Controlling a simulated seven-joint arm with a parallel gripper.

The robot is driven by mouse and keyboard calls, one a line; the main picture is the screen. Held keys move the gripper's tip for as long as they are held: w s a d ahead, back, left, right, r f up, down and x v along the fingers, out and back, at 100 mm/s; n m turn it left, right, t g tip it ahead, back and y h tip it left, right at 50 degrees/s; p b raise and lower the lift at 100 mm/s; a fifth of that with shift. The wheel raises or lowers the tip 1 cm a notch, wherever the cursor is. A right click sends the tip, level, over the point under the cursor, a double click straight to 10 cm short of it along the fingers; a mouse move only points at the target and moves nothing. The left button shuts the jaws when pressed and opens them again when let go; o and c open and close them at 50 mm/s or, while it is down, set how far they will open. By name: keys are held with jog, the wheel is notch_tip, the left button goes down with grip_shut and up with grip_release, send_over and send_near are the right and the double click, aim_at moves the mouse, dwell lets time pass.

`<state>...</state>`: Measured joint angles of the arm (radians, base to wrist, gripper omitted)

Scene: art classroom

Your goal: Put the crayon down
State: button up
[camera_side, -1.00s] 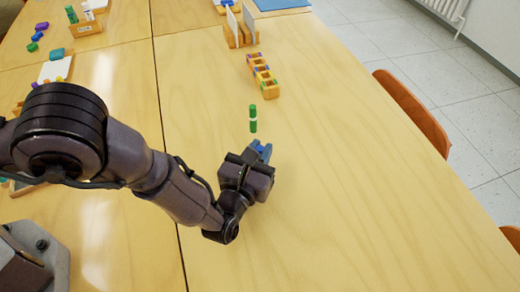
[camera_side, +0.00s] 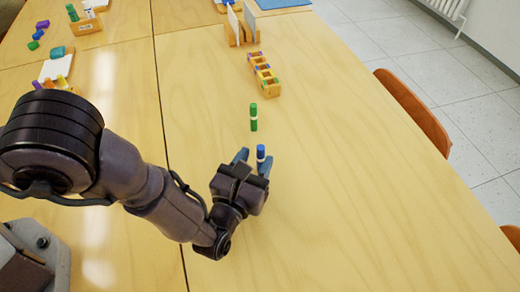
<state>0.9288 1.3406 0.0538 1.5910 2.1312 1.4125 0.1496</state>
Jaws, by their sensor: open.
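A blue crayon (camera_side: 261,154) with a pale band stands upright on the table (camera_side: 340,200), between or just ahead of the spread fingers of my gripper (camera_side: 253,163). My gripper is open, one blue-grey finger on each side of the crayon. I cannot tell whether either finger touches it. The crayon's lower end is partly hidden by the gripper.
A wooden holder with coloured compartments (camera_side: 263,74) stands beyond the crayons. Behind it is a wooden stand with white cards (camera_side: 241,30). Several small coloured blocks (camera_side: 37,36) lie far left. An orange chair (camera_side: 412,108) is at the right edge. The table's right side is clear.

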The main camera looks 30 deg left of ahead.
jog(key=s, duration=0.9)
jog(key=shift+d, duration=0.35)
